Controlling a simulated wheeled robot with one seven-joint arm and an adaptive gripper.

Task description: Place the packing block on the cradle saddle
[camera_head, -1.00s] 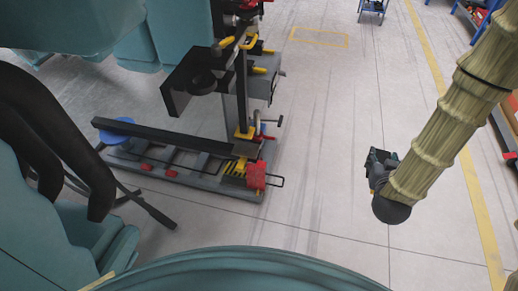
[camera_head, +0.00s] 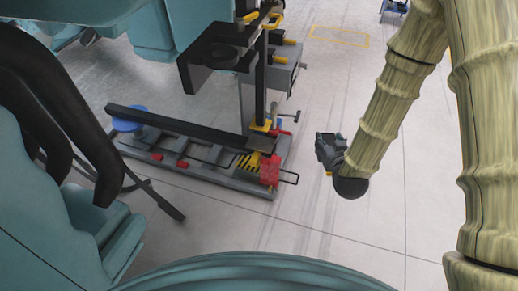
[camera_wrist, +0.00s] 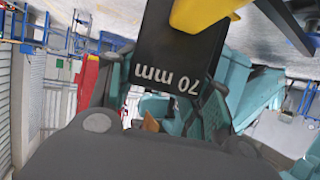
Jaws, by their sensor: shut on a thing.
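My gripper (camera_head: 329,152) is to the right of the lift stand in the head view, in open air and apart from it. It is shut on a dark block (camera_wrist: 172,60) marked "70 mm", which I take as the packing block. The lettering is upside down in the wrist view, and a yellow part covers the block's upper end. In the head view the block is too small to make out clearly. A black bracket with a round ring (camera_head: 221,56) on the stand looks like the cradle saddle; I cannot be sure. Its top looks bare.
The stand's grey base (camera_head: 210,175) has a long black beam (camera_head: 180,128), a red block (camera_head: 269,170) and a wire handle at its right end. An upright post (camera_head: 261,80) rises there. Open floor (camera_head: 300,215) lies between stand and gripper.

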